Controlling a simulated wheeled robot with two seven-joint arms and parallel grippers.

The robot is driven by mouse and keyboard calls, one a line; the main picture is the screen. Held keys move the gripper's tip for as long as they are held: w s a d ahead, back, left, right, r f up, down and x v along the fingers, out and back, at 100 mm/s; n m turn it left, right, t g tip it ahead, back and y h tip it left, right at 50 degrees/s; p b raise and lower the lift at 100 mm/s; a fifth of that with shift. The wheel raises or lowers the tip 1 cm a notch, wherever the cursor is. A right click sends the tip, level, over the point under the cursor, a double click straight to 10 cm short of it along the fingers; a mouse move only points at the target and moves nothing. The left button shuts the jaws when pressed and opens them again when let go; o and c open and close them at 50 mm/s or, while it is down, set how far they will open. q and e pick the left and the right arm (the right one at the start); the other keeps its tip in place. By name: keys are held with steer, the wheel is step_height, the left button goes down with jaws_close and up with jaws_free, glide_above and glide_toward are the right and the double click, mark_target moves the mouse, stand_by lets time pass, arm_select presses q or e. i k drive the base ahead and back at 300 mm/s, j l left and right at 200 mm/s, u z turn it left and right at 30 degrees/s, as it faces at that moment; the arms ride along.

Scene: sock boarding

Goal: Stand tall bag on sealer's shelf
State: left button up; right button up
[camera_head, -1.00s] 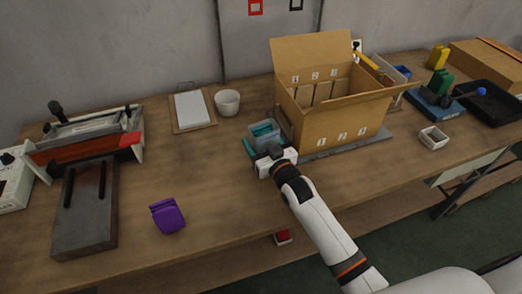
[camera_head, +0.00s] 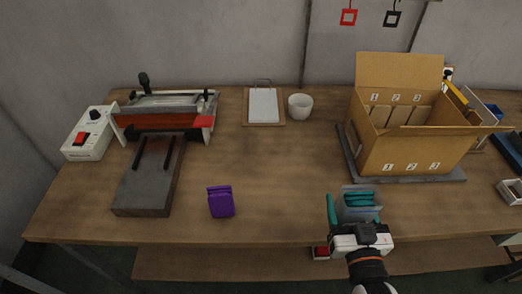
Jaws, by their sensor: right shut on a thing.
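My right gripper (camera_head: 358,222) is shut on a clear bag (camera_head: 348,196) with teal contents. The bag stands up from the gripper above the front part of the table, left of and in front of the carton. One teal finger shows on the bag's left side; the other finger is hard to make out. The sealer (camera_head: 168,122), with a red front and a dark lever, stands at the left. Its grey shelf (camera_head: 130,195), with two black bars on top, reaches toward the front, well left of the bag. My left gripper is not in view.
A purple pouch (camera_head: 221,202) lies between the shelf and my right gripper. An open carton (camera_head: 405,152) stands on a grey board at the right. A white cup (camera_head: 300,107) and a clipboard (camera_head: 263,107) are at the back. The table's middle is clear.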

mark_target(142, 190)
steer(key=k+j+u, duration=0.15)
steer(key=j, duration=0.25)
steer(key=k+j+u, duration=0.15)
steer(key=j, duration=0.25)
steer(key=j+u, duration=0.15)
steer(key=j, duration=0.3)
steer(key=k+j+u, duration=0.15)
steer(key=j, duration=0.3)
